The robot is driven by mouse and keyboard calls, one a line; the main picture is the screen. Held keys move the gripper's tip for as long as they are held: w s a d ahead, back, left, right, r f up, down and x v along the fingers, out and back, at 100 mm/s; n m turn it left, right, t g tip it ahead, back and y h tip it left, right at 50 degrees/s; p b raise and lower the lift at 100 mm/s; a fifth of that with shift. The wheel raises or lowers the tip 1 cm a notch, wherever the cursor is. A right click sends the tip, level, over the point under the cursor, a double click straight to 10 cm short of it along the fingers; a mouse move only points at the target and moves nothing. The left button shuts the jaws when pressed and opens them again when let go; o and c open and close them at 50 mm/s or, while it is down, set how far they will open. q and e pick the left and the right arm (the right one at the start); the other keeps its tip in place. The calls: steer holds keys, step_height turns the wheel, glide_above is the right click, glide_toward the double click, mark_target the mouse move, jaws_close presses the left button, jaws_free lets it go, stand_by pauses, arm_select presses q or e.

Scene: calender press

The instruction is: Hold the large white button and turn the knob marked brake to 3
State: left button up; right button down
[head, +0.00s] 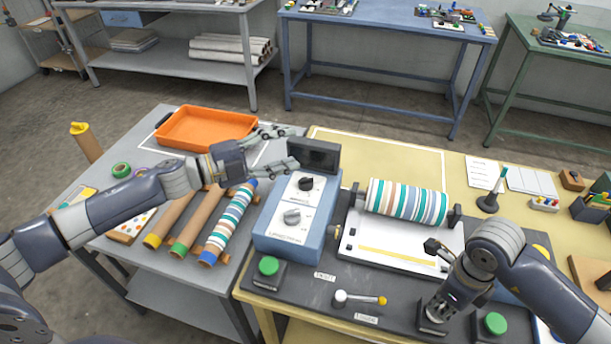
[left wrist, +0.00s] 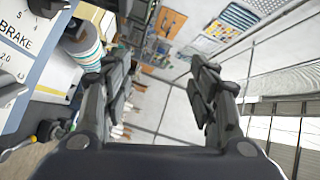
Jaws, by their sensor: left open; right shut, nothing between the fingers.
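A blue control box (head: 268,232) with a pale sloping panel has a black knob (head: 306,184) above a grey knob (head: 292,217). In the left wrist view the word BRAKE (left wrist: 16,36) is on the panel, above a dark knob (left wrist: 10,92) with 2.0 beside it. My left gripper (head: 282,150) is open and empty, above and behind the box's upper left. Its two fingers (left wrist: 158,100) are spread with nothing between them. My right gripper (head: 435,316) is shut and empty, pointing down at a dark button housing at the front. A large white button cannot be made out; the fingers cover the housing's top.
Green buttons flank the front, left (head: 268,266) and right (head: 495,323). A lever with a yellow tip (head: 382,300) lies between. A striped roller (head: 407,202) is right of the box. A dark screen (head: 314,154) stands behind the panel. Tubes (head: 170,218) and an orange tray (head: 205,128) are left.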

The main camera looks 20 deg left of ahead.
arm_select(q)
steer(key=d+m+g+h, duration=0.2)
steer(key=d+m+g, duration=0.35)
steer(key=d, duration=0.25)
steer(key=n+g+y, duration=0.2)
steer(key=g+y, duration=0.4)
steer(key=y, duration=0.9)
glide_above(305, 179)
steer(key=f, duration=0.1)
steer(key=shift+m, duration=0.25)
step_height(305, 179, down, 12)
steer(key=c, duration=1.1)
